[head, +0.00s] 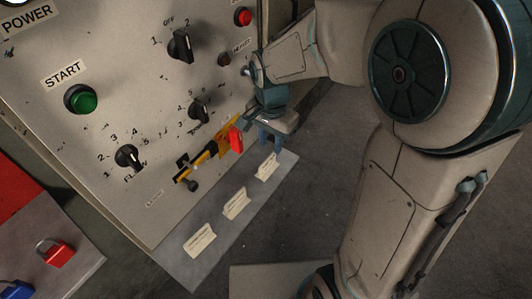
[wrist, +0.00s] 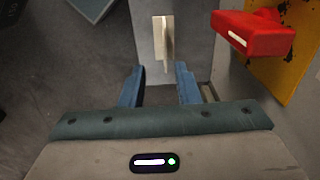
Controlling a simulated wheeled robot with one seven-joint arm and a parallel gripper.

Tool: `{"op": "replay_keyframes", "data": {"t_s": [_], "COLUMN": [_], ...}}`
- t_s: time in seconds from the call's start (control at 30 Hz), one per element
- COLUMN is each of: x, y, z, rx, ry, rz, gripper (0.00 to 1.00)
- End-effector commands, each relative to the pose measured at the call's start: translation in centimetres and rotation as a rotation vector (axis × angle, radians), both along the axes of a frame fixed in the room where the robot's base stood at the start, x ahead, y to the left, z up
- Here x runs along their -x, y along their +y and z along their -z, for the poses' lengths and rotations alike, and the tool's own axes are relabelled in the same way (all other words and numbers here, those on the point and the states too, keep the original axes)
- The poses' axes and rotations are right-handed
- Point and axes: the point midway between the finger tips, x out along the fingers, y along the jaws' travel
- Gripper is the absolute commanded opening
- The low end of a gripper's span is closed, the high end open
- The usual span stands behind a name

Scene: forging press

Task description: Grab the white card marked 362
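Three white cards stand on a grey ledge (head: 218,222) below the control panel in the head view: a near card (head: 200,240), a middle card (head: 236,204) and a far card (head: 267,167). Their print is too small to read, so I cannot tell which is marked 362. My gripper (head: 270,139) is just above and beyond the far card. In the wrist view my gripper (wrist: 160,88) is open, with nothing between its two blue fingers. One pale card (wrist: 163,38) stands edge-on ahead of the fingertips, apart from them.
A red block (head: 237,140) on a yellow plate (head: 225,147) sticks out from the panel close to my gripper; the red block (wrist: 255,35) is right of the fingers in the wrist view. Knobs and a green button (head: 82,99) cover the panel. A red padlock (head: 55,252) lies lower left.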

Motion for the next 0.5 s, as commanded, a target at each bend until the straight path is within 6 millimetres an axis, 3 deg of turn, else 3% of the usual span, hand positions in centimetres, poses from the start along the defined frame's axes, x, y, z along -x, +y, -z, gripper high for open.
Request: {"op": "replay_keyframes", "data": {"t_s": [0.33,0.5], "x": [-0.4,-0.3], "y": [0.8,0.8], "z": [2.7,5.6], "rx": [0.002,0.003], "ry": [0.016,0.018], "rz": [0.037,0.036], "gripper": [0.29,0.29]}}
